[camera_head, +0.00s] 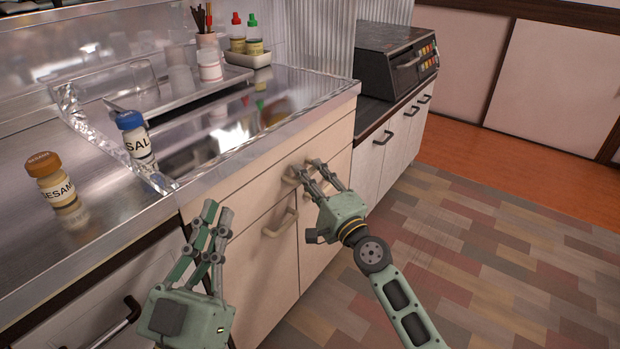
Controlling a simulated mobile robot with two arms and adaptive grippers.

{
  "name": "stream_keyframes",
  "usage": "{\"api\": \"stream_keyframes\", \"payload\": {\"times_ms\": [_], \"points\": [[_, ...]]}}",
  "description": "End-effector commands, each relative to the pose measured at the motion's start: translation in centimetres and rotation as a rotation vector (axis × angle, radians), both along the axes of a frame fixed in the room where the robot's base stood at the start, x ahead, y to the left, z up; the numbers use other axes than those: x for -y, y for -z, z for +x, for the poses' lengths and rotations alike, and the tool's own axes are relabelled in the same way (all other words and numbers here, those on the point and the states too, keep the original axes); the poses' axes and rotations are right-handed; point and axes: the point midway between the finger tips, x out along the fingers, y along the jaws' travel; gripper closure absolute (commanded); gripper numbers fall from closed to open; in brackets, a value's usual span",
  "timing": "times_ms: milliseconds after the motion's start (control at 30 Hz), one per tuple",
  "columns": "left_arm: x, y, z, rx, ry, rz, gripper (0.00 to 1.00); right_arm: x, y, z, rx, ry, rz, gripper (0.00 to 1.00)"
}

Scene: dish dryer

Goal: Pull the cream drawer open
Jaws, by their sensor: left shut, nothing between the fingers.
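The cream drawer (240,195) is in the upper row of the cabinet front, under the steel counter, and its front looks flush with the cabinet. My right gripper (305,169) is at the drawer front, with its fingertips at the drawer's handle. The fingers cover most of the handle, and I cannot tell whether they are closed on it. My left gripper (219,208) is shut and empty, in front of the cabinet to the left of my right one, touching nothing that I can see.
A lower cream door has a handle (280,223) below the drawer. A sesame jar (51,180) and a salt jar (134,137) stand on the counter (100,205). A black appliance (397,60) stands further right. The tiled floor (480,260) on the right is clear.

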Motion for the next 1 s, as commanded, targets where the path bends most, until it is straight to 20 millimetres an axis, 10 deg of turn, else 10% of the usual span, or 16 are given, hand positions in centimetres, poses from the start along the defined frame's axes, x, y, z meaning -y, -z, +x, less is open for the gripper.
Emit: {"api": "stream_keyframes", "payload": {"times_ms": [267,1000], "points": [[0.0,0.0,0.0,-0.001,0.0,0.0,1.0,0.0,0.0,0.0,-0.001,0.0,-0.001,1.0],[-0.1,-1.5,-1.1,0.092,0.004,-0.027,1.0,1.7,0.4,-0.2,-0.003,0.0,-0.002,1.0]]}}
